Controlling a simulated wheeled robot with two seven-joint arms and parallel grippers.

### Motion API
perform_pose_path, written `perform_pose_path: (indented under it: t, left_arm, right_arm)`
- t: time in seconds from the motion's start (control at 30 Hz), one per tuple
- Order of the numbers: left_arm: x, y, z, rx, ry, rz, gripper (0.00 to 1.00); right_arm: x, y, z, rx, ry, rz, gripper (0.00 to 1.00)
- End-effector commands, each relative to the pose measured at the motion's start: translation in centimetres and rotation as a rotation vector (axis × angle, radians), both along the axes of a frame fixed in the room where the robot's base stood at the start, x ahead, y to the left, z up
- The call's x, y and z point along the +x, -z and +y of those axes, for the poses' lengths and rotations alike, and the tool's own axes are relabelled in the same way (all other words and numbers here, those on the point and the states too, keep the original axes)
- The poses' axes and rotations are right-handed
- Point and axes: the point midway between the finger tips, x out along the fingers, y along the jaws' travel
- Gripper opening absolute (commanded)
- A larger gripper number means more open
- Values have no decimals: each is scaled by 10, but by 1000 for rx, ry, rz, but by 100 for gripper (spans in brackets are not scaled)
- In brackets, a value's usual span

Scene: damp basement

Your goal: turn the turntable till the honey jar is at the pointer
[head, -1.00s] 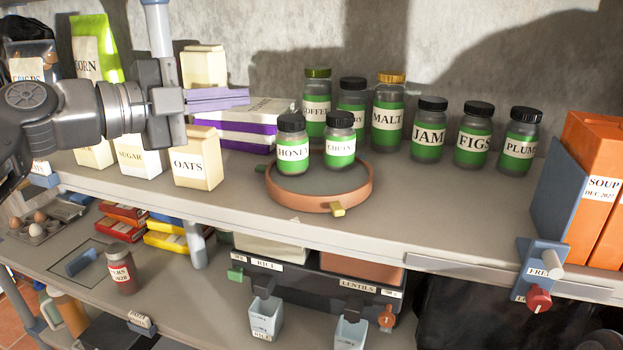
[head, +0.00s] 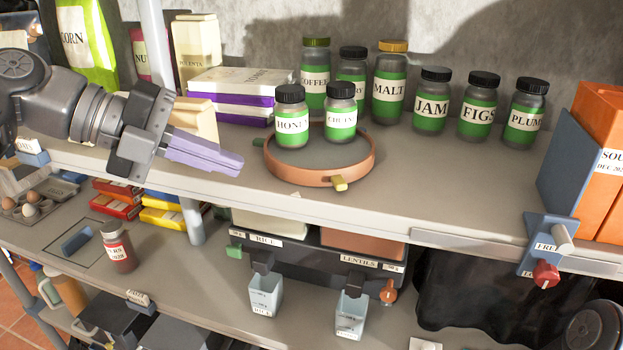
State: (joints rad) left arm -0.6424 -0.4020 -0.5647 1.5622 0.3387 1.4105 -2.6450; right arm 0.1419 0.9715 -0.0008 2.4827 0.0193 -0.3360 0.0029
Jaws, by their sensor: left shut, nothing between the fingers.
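A small pale mark (head: 295,194) at the shelf's front edge may be the pointer; I cannot tell. My left gripper (head: 238,164) is shut and empty, its lavender fingers just left of the turntable, apart from it. My right gripper is out of view.
Several jars, among them coffee (head: 315,88), malt (head: 389,95) and jam (head: 431,108), stand behind and right of the turntable. Shelf front right of the turntable is clear. An orange soup box (head: 590,165) stands far right.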

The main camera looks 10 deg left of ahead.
Motion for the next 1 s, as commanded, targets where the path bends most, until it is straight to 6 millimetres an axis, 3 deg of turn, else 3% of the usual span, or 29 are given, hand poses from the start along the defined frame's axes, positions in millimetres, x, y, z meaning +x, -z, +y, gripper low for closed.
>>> perform_pose_path:
  t: [0.27, 0.3, 0.53, 0.6, 0.73, 1.0]
  left_arm:
    - [11, 17, -14, -1, -5, 8, 0]
    - [13, 26, -19, 1, -5, 5, 0]
    - [30, 47, -51, -1, -2, 5, 0]
    - [35, 41, -64, -3, 3, 6, 0]
    - [46, 44, -84, -2, 3, 4, 0]
    - [58, 47, -106, -3, 1, 3, 0]
  right_arm:
    - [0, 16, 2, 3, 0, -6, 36]
    - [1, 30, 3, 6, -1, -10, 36]
    - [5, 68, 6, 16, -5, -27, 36]
    - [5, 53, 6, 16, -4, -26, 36]
    - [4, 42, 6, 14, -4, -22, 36]
    - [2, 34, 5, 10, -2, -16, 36]
